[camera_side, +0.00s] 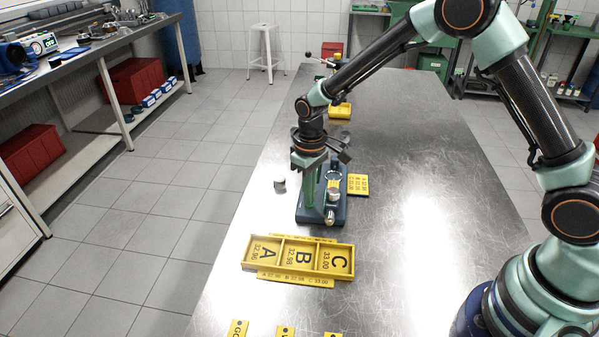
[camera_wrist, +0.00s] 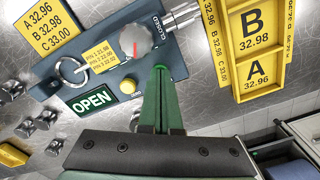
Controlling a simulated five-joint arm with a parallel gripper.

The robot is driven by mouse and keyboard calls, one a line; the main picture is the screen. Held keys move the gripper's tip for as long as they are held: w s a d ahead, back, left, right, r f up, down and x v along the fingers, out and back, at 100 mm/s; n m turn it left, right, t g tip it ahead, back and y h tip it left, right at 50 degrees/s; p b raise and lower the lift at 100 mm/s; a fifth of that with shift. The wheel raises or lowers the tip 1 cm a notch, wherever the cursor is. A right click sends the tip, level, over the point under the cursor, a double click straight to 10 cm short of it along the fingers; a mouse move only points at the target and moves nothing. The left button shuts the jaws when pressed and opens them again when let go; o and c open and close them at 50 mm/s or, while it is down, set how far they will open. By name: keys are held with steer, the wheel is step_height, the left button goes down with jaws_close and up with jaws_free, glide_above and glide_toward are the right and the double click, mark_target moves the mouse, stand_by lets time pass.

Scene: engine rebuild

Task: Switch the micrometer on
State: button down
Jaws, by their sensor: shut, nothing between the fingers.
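The micrometer is a blue-grey bench unit (camera_side: 312,213) on the metal table. In the side view my gripper (camera_side: 311,199) points down over the unit; contact cannot be told.
A yellow tray (camera_side: 298,240) with compartments A, B and C lies in front of the unit. A yellow card (camera_side: 358,185) lies on its right. A small metal cylinder (camera_side: 280,184) stands on its left. Several metal pins show at left in the wrist view. The table's right side is clear.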

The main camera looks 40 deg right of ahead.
steer(key=shift+s+f, duration=0.1)
steer(key=shift+f, duration=0.4)
steer(key=shift+r, duration=3.1)
steer(key=s+d+r+m+t, duration=0.1)
steer(key=s+d+r, duration=0.1)
steer(key=r, duration=0.4)
steer(key=s+d+r+t, duration=0.1)
steer(key=s+d+r, duration=0.15)
steer(key=r, duration=0.25)
steer(key=s+d+r+m+t, duration=0.1)
steer(key=s+d+r, duration=0.1)
steer(key=s, duration=0.4)
steer(key=s+d+r+m+t, duration=0.1)
steer(key=s+r+t, duration=0.1)
steer(key=s, duration=0.3)
steer(key=shift+s+d+r+t, duration=0.3)
steer(key=shift+s+d+r, duration=0.1)
steer(key=shift+r, duration=0.45)
